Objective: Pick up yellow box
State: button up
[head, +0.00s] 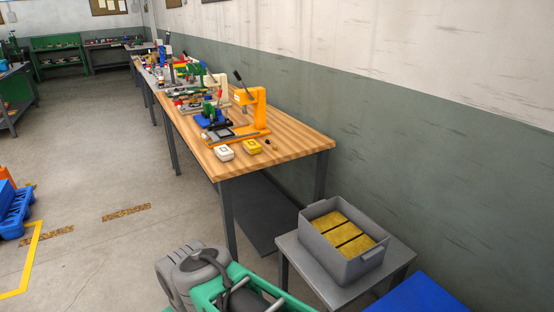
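A small yellow box (252,146) lies on the wooden workbench (290,150), close to its near edge. A similar white box (224,153) lies just to its left, with a small gap between them. A tiny dark object (268,142) lies to the right of the yellow box. The orange hand press (258,107) stands behind the boxes. I cannot make out my gripper in this view; grey and green parts, probably of my own arm, show at the bottom, well apart from the boxes.
A grey bin (334,262) holding yellow blocks stands on a low grey table (310,275) at the lower right. A blue surface (418,297) shows at the bottom right. The wall runs along the bench's right side. Open floor (100,180) lies to the left.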

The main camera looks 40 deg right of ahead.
aim_at(252, 147)
jog(key=u, duration=0.1)
jog(key=k, duration=0.25)
jog(key=z, duration=0.6)
jog(key=i, duration=2.1)
